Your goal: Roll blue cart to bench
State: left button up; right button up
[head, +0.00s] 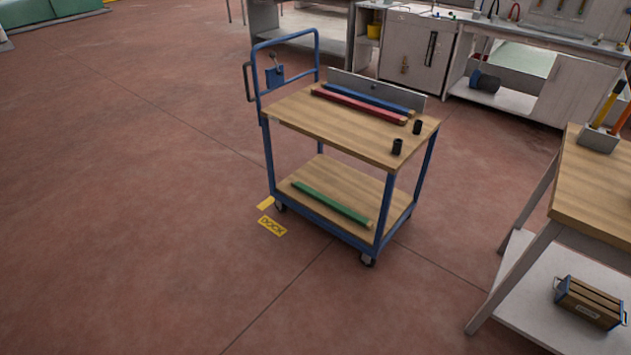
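The blue cart (340,120) stands in the middle of the head view, upright on its castors. It has a blue frame, two wooden shelves and a blue push handle (285,65) at its left end. A red bar, a blue bar, a grey plate and two small black cylinders are on its top shelf. A green bar (331,203) lies on the lower shelf. A wooden-topped bench (598,188) stands at the right edge, apart from the cart, with floor between them. Neither of my grippers is in view.
A yellow floor marking (272,226) lies beside the cart's front left castor. Grey workbenches (540,52) line the back. A small wooden crate (588,303) sits on the right bench's lower shelf. The red floor to the left and in front is clear.

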aim_at(386, 146)
jog(key=i+j+z, duration=0.15)
jog(key=i, duration=0.55)
jog(key=i+j+z, duration=0.1)
jog(key=i+j, duration=0.35)
jog(key=i, duration=0.2)
jog(key=i+j+z, duration=0.15)
jog(key=i+j, duration=0.2)
jog(key=i, duration=0.3)
jog(key=i+j+z, duration=0.15)
jog(key=i+j, duration=0.35)
jog(key=i, duration=0.1)
